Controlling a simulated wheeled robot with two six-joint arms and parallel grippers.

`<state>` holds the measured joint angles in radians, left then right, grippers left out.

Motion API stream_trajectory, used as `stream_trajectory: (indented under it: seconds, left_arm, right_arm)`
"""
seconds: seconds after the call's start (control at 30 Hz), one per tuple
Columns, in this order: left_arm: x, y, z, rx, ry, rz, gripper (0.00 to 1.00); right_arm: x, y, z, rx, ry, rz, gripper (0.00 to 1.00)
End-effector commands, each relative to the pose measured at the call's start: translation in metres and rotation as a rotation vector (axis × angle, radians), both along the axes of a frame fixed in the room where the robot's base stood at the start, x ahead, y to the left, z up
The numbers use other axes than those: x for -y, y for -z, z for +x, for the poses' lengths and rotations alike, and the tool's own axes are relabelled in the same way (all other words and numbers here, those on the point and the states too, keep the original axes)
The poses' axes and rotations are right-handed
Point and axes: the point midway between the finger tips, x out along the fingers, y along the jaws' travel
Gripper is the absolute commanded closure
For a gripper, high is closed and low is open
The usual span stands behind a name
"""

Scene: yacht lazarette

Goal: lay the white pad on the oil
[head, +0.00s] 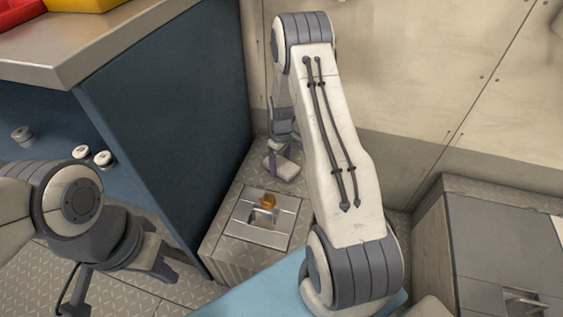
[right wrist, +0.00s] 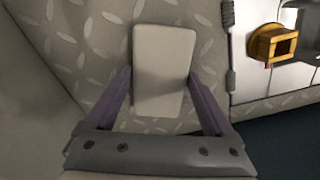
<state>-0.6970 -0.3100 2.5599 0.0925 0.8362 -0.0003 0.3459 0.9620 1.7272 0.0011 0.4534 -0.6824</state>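The white pad (right wrist: 163,70), a pale rounded rectangle, lies on diamond-patterned metal in the right wrist view. My right gripper (right wrist: 159,76) is open, with one finger along each side of the pad. The fingertips are close to its edges; I cannot tell whether they touch. In the head view my right gripper (head: 283,163) is low at the back of the metal box, with the arm partly in front. My left gripper (head: 165,262) is at lower left, away from the pad, its finger opening unclear. I cannot clearly make out the oil in either view.
A metal box (head: 224,256) has a recessed plate on top with an amber fitting (head: 267,201), which also shows in the right wrist view (right wrist: 275,45). A blue cabinet side (head: 180,110) stands left. A grey locker (head: 505,245) stands right.

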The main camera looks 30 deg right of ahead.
Motion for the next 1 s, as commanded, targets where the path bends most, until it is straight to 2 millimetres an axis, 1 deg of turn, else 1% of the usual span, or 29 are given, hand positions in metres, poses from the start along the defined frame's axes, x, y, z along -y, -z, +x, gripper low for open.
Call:
stream_trajectory:
  seconds: [0.27, 0.37, 0.47, 0.7, 0.8, 0.9, 1.0]
  left_arm:
    - [0.000, 0.000, 0.000, 0.000, 0.000, 0.000, 1.00]
    - [0.000, -0.005, 0.000, 0.000, 0.000, 0.000, 1.00]
    - [0.000, -0.015, 0.000, 0.000, 0.000, 0.000, 1.00]
    - [0.000, -0.042, 0.000, 0.000, 0.000, 0.000, 1.00]
    - [0.000, -0.050, 0.000, 0.000, 0.000, 0.000, 1.00]
    - [0.000, -0.055, 0.000, 0.000, 0.000, 0.000, 1.00]
    - [0.000, -0.058, 0.000, 0.000, 0.000, 0.000, 1.00]
  right_arm:
    - [0.001, -0.001, 0.000, 0.001, 0.001, -0.001, 0.00]
    - [0.001, -0.010, 0.000, 0.002, 0.001, 0.000, 0.00]
    - [0.001, -0.027, 0.001, 0.003, 0.001, -0.001, 0.00]
    - [0.001, -0.080, 0.000, 0.003, 0.001, -0.001, 0.00]
    - [0.001, -0.099, 0.000, 0.003, 0.001, -0.001, 0.00]
    - [0.001, -0.112, 0.000, 0.003, 0.001, -0.001, 0.00]
    - [0.001, -0.120, 0.000, 0.001, 0.001, -0.001, 0.00]
